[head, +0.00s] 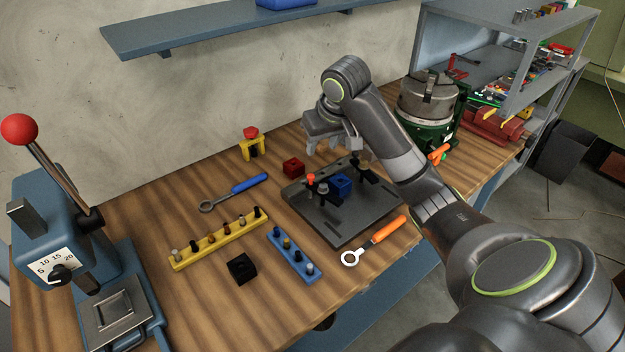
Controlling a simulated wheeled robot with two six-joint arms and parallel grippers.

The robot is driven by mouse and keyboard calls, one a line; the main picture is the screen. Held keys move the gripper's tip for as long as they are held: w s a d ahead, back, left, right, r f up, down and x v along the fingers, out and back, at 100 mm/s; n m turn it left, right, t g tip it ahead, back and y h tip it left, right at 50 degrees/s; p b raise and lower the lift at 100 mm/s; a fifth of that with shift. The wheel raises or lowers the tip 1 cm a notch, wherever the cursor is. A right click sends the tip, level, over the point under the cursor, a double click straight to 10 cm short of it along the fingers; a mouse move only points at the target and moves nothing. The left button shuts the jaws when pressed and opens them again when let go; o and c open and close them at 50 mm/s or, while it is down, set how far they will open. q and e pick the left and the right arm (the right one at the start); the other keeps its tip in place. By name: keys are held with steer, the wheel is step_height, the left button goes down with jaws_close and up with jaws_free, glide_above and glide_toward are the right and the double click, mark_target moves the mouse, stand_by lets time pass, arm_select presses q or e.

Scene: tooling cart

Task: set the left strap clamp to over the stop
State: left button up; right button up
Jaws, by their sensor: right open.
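A dark fixture plate (345,222) lies on the wooden bench with a blue block (341,185) on it. The left strap clamp (318,186) is a small dark piece with a grey knob, left of the block. An orange-red knob (310,178) stands beside it. Whether the strap lies over its stop is too small to tell. My right gripper (335,148) is open and empty above the plate's back edge, apart from the left clamp. My left gripper is not in view.
A green-based chuck (428,110) stands right; a lever press (75,240) stands left.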

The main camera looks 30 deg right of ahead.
mark_target(311, 176)
steer(key=p+x, duration=0.1)
steer(key=x, duration=1.3)
steer(key=shift+s, duration=0.15)
jaws_close()
